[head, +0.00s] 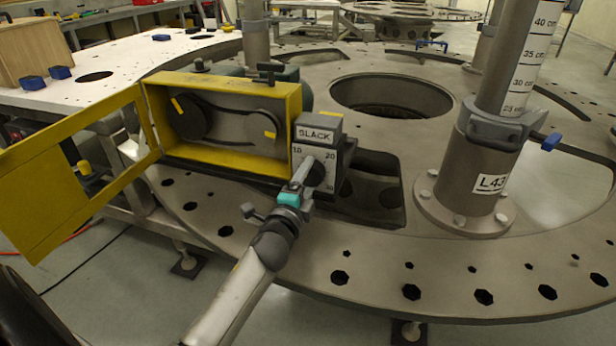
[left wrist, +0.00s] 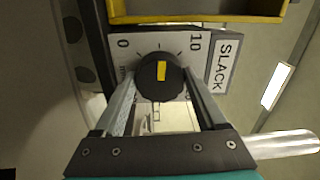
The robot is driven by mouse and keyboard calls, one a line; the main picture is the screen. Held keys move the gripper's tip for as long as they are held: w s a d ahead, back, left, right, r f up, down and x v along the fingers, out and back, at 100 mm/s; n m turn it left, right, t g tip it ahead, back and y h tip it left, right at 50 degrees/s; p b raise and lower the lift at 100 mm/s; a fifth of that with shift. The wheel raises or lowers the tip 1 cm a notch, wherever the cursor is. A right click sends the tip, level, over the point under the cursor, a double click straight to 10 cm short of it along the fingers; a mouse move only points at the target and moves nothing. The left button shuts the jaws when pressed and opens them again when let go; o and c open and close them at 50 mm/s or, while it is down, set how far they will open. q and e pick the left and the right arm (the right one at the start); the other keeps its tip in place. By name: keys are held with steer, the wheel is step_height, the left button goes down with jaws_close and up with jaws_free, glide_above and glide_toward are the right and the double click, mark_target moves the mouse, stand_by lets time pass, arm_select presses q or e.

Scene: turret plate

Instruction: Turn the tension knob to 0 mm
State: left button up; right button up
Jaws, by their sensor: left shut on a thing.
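The slack gauge box (head: 318,138) with a white dial face stands at the right end of the yellow belt housing. Its black tension knob (left wrist: 160,82) carries a yellow pointer mark. In the left wrist view the mark points up, about midway between the 0 at upper left and the 10 at upper right. My left gripper (head: 303,176) is shut on the knob, one finger on each side; it also shows in the left wrist view (left wrist: 163,88). The fingers hide much of the lower dial there. My right gripper is not in view.
The yellow belt housing (head: 225,162) has its door (head: 60,205) swung open to the left. A grey post (head: 470,185) with a height scale stands to the right on the turret plate (head: 375,270). A large round opening lies behind the gauge.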

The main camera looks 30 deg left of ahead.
arm_select(q)
steer(key=n, duration=0.3)
steer(key=shift+p, duration=0.4)
steer(key=n+p, duration=0.1)
steer(key=n, duration=0.1)
steer(key=shift+n, duration=0.3)
steer(key=shift+n+p, duration=0.55)
steer(key=shift+n, duration=1.05)
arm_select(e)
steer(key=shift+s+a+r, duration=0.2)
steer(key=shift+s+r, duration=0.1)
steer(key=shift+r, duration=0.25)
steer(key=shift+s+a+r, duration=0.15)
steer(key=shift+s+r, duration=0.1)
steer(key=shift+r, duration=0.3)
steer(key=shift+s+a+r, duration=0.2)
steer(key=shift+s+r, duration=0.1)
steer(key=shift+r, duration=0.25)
arm_select(q)
steer(key=o, duration=1.3)
